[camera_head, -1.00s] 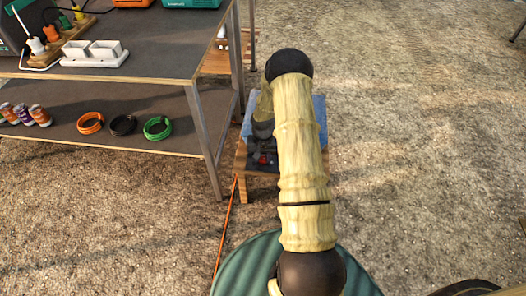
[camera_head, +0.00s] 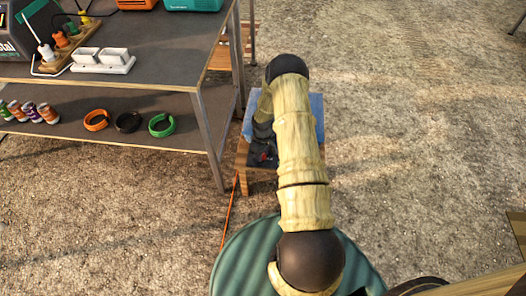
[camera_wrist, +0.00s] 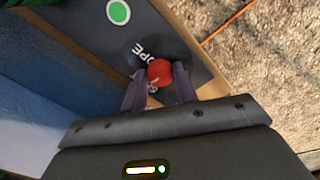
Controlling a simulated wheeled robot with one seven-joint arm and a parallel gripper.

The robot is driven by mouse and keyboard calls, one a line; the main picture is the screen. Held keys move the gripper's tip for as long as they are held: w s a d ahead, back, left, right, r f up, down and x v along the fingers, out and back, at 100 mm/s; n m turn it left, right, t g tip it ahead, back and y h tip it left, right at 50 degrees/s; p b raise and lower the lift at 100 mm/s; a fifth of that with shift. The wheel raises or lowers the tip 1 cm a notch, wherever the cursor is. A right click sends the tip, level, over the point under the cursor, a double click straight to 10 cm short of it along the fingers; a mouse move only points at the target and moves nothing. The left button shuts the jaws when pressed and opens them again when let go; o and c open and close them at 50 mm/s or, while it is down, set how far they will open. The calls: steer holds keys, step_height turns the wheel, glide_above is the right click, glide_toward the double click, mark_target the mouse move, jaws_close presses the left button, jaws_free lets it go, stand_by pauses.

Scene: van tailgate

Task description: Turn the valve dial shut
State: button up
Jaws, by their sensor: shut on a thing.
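The valve dial (camera_wrist: 160,72) is a red knob in the middle of a dark round plate with white lettering, of which "OPE" can be read. In the wrist view my gripper (camera_wrist: 158,88) has one finger on each side of the red knob and is shut on it. The knob's lower part is hidden between the fingers. A green dot with a white ring (camera_wrist: 118,12) marks the dark panel above the dial. In the head view my arm covers most of the dial's stand; only a small red spot (camera_head: 263,157) shows beside my dark gripper (camera_head: 263,145).
An orange cord (camera_head: 229,215) lies on the gravel. The ground to the right is mostly open.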

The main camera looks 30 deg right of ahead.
steer(key=shift+n, duration=0.6)
steer(key=o, duration=1)
steer(key=shift+c, duration=0.2)
step_height(320, 180, up, 17)
steer(key=p, duration=0.5)
steer(key=shift+r, duration=0.2)
